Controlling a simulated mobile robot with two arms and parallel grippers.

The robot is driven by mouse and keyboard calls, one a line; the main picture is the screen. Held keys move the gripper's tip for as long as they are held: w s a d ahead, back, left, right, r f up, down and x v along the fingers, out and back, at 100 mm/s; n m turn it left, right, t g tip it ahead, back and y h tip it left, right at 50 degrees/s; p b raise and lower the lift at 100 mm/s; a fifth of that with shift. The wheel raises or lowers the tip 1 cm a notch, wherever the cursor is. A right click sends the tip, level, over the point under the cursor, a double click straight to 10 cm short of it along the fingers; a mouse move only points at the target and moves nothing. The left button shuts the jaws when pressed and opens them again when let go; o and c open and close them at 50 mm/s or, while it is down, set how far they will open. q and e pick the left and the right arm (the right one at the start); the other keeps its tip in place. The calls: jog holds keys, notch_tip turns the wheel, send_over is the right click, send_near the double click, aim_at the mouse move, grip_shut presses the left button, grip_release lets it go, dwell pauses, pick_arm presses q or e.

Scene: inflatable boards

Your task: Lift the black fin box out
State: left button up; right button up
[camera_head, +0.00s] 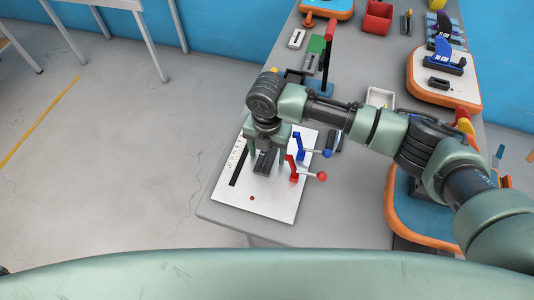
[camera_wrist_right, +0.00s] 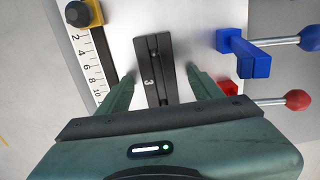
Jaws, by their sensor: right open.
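The black fin box (camera_head: 264,163) is a narrow slotted block in the white board (camera_head: 256,207) near the table's front corner. In the right wrist view the fin box (camera_wrist_right: 155,62) shows a long slot and a "3" on its face. My right gripper (camera_head: 267,157) points down over it and is open. In the wrist view its two fingers (camera_wrist_right: 161,80) stand on either side of the box, with visible gaps. The box's near end is hidden by the gripper body. I cannot tell how deep the box sits. My left gripper is not in view.
Right of the box stand a blue clamp (camera_head: 299,147) and a red clamp (camera_head: 293,170) with ball-ended levers. A marked ruler strip (camera_wrist_right: 92,62) with a yellow-and-black knob (camera_wrist_right: 84,12) lies left. Orange-edged boards (camera_head: 445,75) and a red bin (camera_head: 377,18) are farther along the table.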

grip_shut()
dwell(0.3)
